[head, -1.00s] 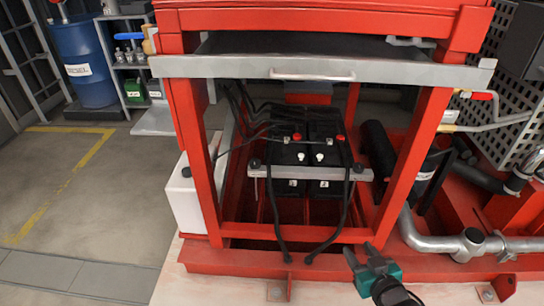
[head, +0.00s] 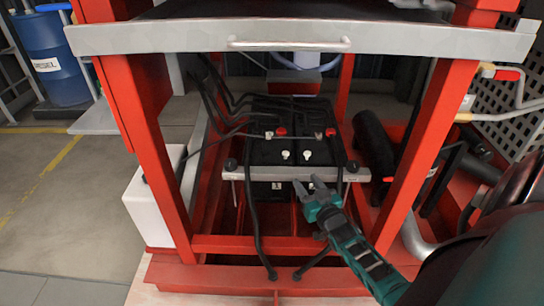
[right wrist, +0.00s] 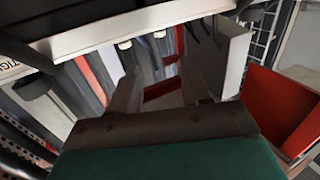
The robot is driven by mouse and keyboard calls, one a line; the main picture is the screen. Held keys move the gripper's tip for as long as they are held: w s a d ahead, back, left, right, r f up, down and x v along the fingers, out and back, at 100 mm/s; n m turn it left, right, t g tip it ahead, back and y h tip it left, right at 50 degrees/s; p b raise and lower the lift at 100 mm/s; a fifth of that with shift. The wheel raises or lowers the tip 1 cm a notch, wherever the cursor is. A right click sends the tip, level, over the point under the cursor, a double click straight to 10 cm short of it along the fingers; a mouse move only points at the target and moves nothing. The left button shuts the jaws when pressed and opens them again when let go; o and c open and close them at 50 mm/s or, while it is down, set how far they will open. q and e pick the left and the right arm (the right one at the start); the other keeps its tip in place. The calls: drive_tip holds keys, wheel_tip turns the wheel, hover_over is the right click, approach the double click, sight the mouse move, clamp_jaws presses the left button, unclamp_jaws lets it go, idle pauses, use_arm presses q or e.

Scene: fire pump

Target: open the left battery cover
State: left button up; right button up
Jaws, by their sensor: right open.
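Two black batteries stand side by side inside the red frame: the left battery (head: 265,153) and the right battery (head: 318,153). Each top has a white knob and a red terminal cap. I cannot make out a separate cover edge on the left battery. A grey clamp bar (head: 270,175) crosses their front. My right gripper (head: 308,184) is open and empty, its tips at the bar's front, low and right of the left battery's white knob (head: 286,155). In the right wrist view its fingers (right wrist: 158,88) point toward white knobs (right wrist: 125,44). My left gripper is not in view.
A grey shelf edge with a handle (head: 290,43) spans above the batteries. Red posts (head: 150,150) stand on both sides, and black cables (head: 256,215) hang in front. A white box (head: 155,205) stands at the left. A black cylinder (head: 372,140) lies right of the batteries.

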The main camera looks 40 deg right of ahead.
sight(287, 154)
drive_tip(key=b+x, duration=0.4)
drive_tip(key=x, duration=0.7)
drive_tip(key=shift+w+d+f+b, duration=0.1)
drive_tip(key=shift+w+f+b, duration=0.05)
drive_tip(key=shift+w+b, duration=0.15)
drive_tip(key=shift+w+d+b, duration=0.2)
drive_tip(key=shift+w+b, duration=0.1)
drive_tip(key=shift+w, duration=0.25)
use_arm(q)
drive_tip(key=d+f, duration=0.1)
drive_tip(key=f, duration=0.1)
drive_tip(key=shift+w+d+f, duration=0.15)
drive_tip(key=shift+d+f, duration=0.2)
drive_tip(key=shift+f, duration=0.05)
use_arm(e)
drive_tip(key=shift+w, duration=0.2)
drive_tip(key=shift+c, duration=0.4)
drive_tip(key=c, duration=0.4)
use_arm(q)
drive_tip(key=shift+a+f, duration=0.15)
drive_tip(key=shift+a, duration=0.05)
use_arm(e)
clamp_jaws()
